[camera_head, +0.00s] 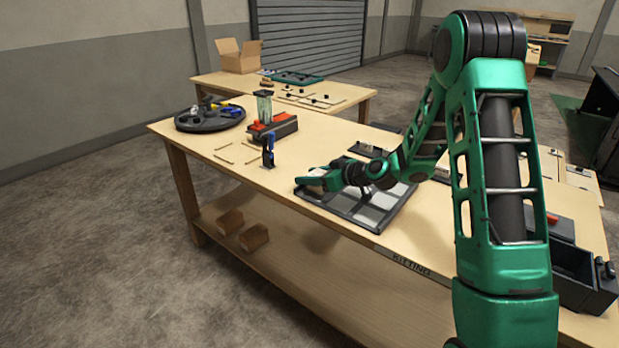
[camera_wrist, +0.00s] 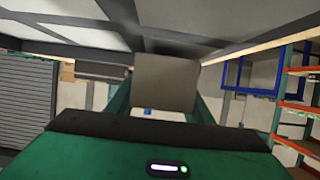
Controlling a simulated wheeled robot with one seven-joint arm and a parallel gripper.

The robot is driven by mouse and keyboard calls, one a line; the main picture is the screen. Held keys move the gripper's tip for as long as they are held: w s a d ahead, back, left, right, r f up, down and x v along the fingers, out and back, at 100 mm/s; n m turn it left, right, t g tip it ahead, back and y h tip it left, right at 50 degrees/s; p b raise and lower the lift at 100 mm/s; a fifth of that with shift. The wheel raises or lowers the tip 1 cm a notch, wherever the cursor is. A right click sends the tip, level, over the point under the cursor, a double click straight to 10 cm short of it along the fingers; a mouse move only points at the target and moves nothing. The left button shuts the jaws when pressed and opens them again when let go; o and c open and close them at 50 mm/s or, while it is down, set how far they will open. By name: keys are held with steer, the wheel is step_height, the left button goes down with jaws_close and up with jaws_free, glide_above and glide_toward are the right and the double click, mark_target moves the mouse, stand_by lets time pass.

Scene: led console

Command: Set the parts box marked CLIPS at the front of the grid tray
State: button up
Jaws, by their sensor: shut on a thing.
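The grid tray (camera_head: 346,208) lies on the kitting table, a dark frame with grey-white cells. My gripper (camera_head: 312,181) is low over its left corner, reaching in from the right. In the wrist view my gripper (camera_wrist: 163,100) is shut on a plain grey-beige box (camera_wrist: 166,82), held between the green fingers. In the head view the gripper mostly hides this box. No label shows on it, so I cannot tell whether it reads CLIPS. I cannot tell whether it touches the tray.
A blue-and-black clamp-like tool (camera_head: 268,152) stands left of the tray, near a red-and-dark device (camera_head: 273,126). A round dark tray (camera_head: 210,117) of small parts is farther left. Dark bins (camera_head: 580,279) stand at the right. Bare tabletop (camera_head: 285,183) lies left of the tray.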

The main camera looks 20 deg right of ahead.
steer(key=shift+f, duration=0.25)
steer(key=shift+s+f, duration=0.1)
steer(key=shift+f, duration=0.25)
steer(key=o, duration=1.1)
steer(key=shift+f, duration=0.15)
steer(key=shift+s+f, duration=0.1)
steer(key=shift+s, duration=0.05)
steer(key=shift+a+r, duration=0.1)
steer(key=shift+r, duration=0.2)
steer(key=v, duration=0.8)
steer(key=r+v, duration=0.1)
steer(key=v, duration=0.3)
steer(key=shift+w, duration=0.2)
